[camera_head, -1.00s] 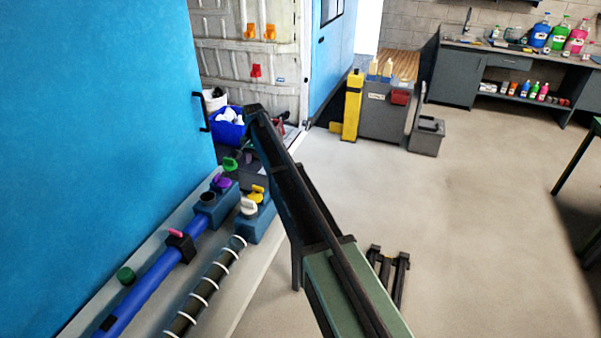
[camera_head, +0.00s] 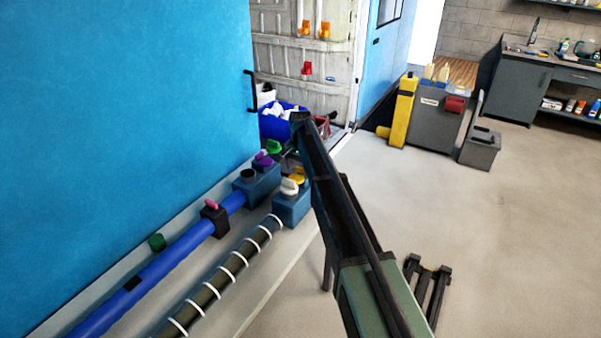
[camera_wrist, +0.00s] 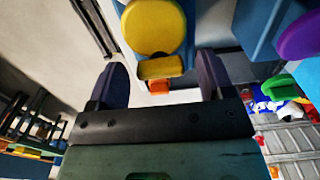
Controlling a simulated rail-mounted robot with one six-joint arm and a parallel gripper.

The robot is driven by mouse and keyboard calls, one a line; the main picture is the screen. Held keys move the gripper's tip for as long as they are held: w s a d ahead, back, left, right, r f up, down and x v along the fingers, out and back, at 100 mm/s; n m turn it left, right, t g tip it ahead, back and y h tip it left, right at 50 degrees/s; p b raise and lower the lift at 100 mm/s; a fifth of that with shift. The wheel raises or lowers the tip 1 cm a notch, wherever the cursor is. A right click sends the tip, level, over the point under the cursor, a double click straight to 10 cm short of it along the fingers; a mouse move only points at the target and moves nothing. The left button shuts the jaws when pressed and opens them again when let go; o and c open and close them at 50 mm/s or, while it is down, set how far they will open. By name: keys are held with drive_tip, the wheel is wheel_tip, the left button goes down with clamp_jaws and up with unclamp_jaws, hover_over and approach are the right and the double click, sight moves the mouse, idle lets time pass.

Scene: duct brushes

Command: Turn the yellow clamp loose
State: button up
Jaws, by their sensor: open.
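The yellow clamp (camera_wrist: 155,27) fills the top middle of the wrist view, a round knob with a flat yellow tab (camera_wrist: 160,68) pointing towards my gripper. In the head view the yellow clamp (camera_head: 297,174) sits by a blue block, partly behind my arm. My gripper (camera_wrist: 161,64) is open, with one dark finger on each side of the tab and a gap on both sides. Whether the fingertips reach the tab's depth is hard to tell. In the head view my arm hides the gripper.
A white knob (camera_head: 289,187) is close beside the yellow clamp. A purple knob (camera_head: 264,162) and a green one (camera_head: 275,147) stand nearby. A blue pipe (camera_head: 170,262) and a dark ringed pipe (camera_head: 225,275) lie on the ledge along the blue wall.

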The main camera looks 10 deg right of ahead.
drive_tip(key=shift+r, duration=0.1)
drive_tip(key=shift+c, duration=0.3)
drive_tip(key=c, duration=0.9)
drive_tip(key=shift+o, duration=0.2)
drive_tip(key=shift+n, duration=0.3)
drive_tip(key=n, duration=0.7)
drive_tip(key=shift+n, duration=0.4)
drive_tip(key=n, duration=0.4)
drive_tip(key=shift+n, duration=2.6)
